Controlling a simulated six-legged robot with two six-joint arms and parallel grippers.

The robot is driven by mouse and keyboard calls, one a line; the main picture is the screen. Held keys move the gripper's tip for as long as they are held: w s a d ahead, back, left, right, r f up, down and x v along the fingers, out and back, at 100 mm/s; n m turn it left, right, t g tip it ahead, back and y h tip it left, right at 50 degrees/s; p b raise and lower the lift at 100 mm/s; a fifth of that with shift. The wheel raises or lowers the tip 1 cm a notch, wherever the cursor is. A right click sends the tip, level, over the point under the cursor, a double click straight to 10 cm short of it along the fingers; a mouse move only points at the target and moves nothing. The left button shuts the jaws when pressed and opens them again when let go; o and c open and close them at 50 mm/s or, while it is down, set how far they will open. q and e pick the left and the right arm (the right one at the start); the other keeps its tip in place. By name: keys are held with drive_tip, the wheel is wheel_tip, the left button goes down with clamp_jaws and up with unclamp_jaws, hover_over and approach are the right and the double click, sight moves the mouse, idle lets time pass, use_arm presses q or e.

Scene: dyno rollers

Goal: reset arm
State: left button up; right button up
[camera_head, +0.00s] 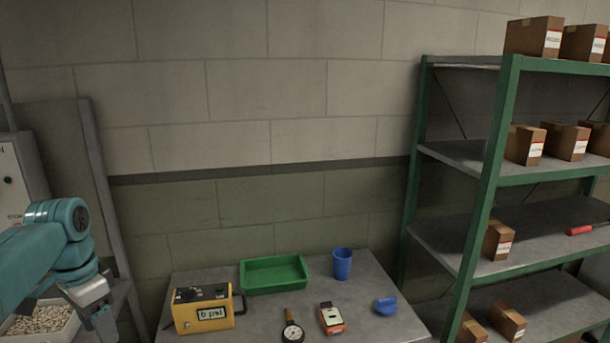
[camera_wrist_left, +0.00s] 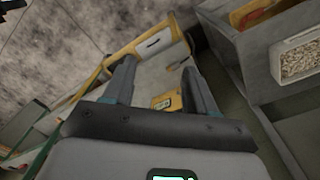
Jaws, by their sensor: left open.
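My left arm comes in at the left of the head view, with its left gripper (camera_head: 104,322) low near the picture's bottom edge, left of the table. In the left wrist view the two fingers of the left gripper (camera_wrist_left: 158,70) stand apart with nothing between their tips. A yellow box with a "0 psi" display (camera_head: 203,309) stands on the grey table (camera_head: 260,310), to the right of the gripper and apart from it. A yellow device (camera_wrist_left: 167,102) shows beyond the fingers in the wrist view. My right gripper is not in view.
The table also holds a green tray (camera_head: 273,287), a blue cup (camera_head: 342,263), a round gauge (camera_head: 292,332), an orange-and-white meter (camera_head: 331,318) and a blue object (camera_head: 385,305). A bin of pale pellets (camera_head: 40,320) is beside my left arm. A green-framed shelf (camera_head: 490,170) with boxes stands right.

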use_arm(q)
drive_tip(key=d+f+n+h, duration=0.1)
drive_tip(key=d+f, duration=0.5)
drive_tip(key=f, duration=0.3)
drive_tip(key=d+f+h, duration=0.1)
drive_tip(key=d+f, duration=0.4)
drive_tip(key=f, duration=0.5)
drive_tip(key=d+f+n, duration=0.1)
drive_tip(key=d+f, duration=0.5)
drive_tip(key=f, duration=0.3)
drive_tip(key=s+d+f+n, duration=0.1)
drive_tip(key=s+d+f, duration=0.2)
drive_tip(key=s, duration=0.3)
drive_tip(key=s+d+f+n+h, duration=0.1)
drive_tip(key=s+d+f+n, duration=0.1)
drive_tip(key=s+d+f, duration=0.2)
drive_tip(key=s+d+f+n, duration=0.2)
drive_tip(key=s+d+f, duration=0.2)
drive_tip(key=s, duration=0.5)
drive_tip(key=shift+d+f+t+h, duration=0.25)
drive_tip(key=shift+f+t+h, duration=0.05)
drive_tip(key=shift+f, duration=0.35)
drive_tip(key=shift+s, duration=0.1)
